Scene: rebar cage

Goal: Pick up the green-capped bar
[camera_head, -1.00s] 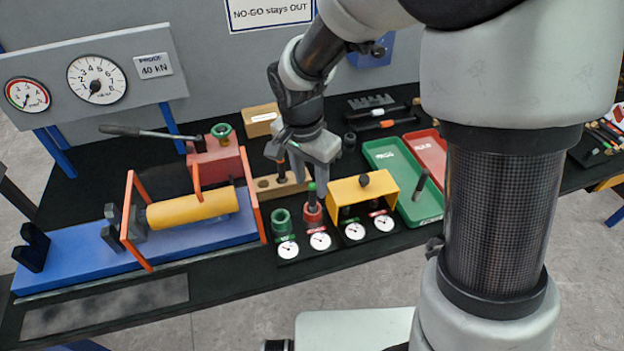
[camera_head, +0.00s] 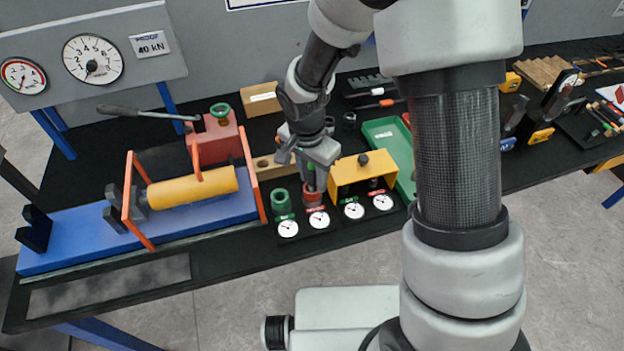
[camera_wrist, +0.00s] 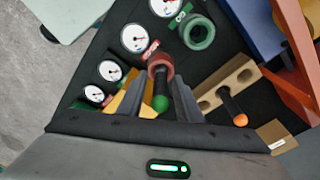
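The green-capped bar (camera_wrist: 161,103) stands upright in the red ring socket (camera_wrist: 160,66), its green cap toward the wrist camera. In the head view the bar (camera_head: 311,178) shows between my fingers, above the red socket (camera_head: 313,195). My gripper (camera_wrist: 162,88) points down over the socket, one finger on each side of the bar. The fingers look apart, with small gaps beside the cap. Contact lower on the bar is hard to make out.
A green ring socket (camera_head: 281,202) stands left of the red one, and a yellow cover (camera_head: 362,171) right. Behind is a wooden block (camera_head: 270,166) with an orange-capped bar (camera_wrist: 234,108). Dials (camera_head: 319,220) line the front. A green tray (camera_head: 388,135) lies beyond the cover.

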